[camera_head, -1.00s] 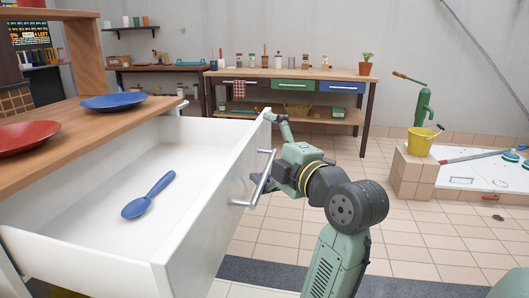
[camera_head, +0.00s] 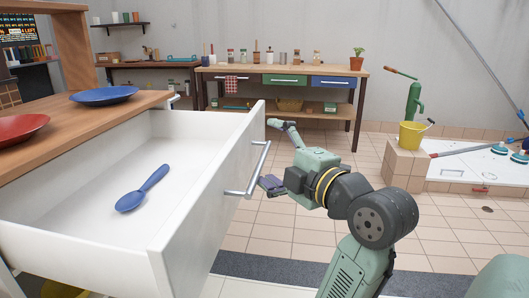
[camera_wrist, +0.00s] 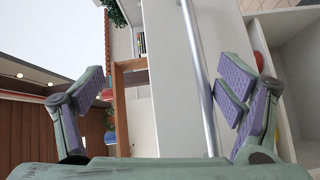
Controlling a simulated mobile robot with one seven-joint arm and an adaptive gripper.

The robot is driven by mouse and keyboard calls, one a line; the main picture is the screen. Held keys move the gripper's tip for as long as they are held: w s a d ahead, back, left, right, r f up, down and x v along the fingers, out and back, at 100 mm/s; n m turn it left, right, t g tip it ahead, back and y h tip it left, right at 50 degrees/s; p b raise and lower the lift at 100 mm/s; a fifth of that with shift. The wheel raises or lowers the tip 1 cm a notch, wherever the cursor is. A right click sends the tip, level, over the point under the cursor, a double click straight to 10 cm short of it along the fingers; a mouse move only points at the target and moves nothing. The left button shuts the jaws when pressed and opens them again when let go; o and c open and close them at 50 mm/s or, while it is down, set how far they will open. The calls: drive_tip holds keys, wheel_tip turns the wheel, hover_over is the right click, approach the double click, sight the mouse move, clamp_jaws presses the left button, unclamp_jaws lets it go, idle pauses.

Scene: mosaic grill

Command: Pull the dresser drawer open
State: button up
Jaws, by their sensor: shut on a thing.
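The white dresser drawer (camera_head: 205,205) stands pulled out, its front angled toward me, with a blue spoon (camera_head: 143,188) inside. Its silver bar handle (camera_head: 252,172) is on the front face. My gripper (camera_head: 276,154) is just right of the handle in the head view, its purple-padded fingers wide apart. In the wrist view, the handle (camera_wrist: 201,85) runs between the fingers of my gripper (camera_wrist: 160,92), close to the right-hand pads and well away from the left one. Whether it touches the right pads is unclear.
A blue plate (camera_head: 104,95) and a red plate (camera_head: 18,130) lie on the wooden dresser top (camera_head: 75,137). A workbench (camera_head: 345,73) stands at the back. A yellow bucket (camera_head: 412,134) sits on a tiled block to the right. The tiled floor (camera_head: 330,160) between is open.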

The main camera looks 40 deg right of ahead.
drive_tip(key=shift+s+r+t, duration=0.3)
drive_tip(key=shift+s+r, duration=0.35)
drive_tip(key=shift+s, duration=0.35)
drive_tip(key=shift+c, duration=0.5)
drive_tip(key=shift+s+a+r, duration=0.15)
drive_tip(key=shift+s+r, duration=0.05)
drive_tip(key=shift+s, duration=0.35)
drive_tip(key=c, duration=0.5)
drive_tip(key=shift+s+a+f, duration=0.1)
drive_tip(key=shift+s, duration=0.2)
drive_tip(key=shift+c, duration=1)
drive_tip(key=shift+s+a+f+b, duration=0.1)
drive_tip(key=shift+s+f+b, duration=0.1)
drive_tip(key=shift+s, duration=0.35)
drive_tip(key=shift+s+a+f+b, duration=0.15)
drive_tip(key=shift+s+b, duration=0.1)
drive_tip(key=shift+s, duration=0.3)
drive_tip(key=shift+s+f+b, duration=0.2)
drive_tip(key=shift+s, duration=0.35)
drive_tip(key=shift+f, duration=0.1)
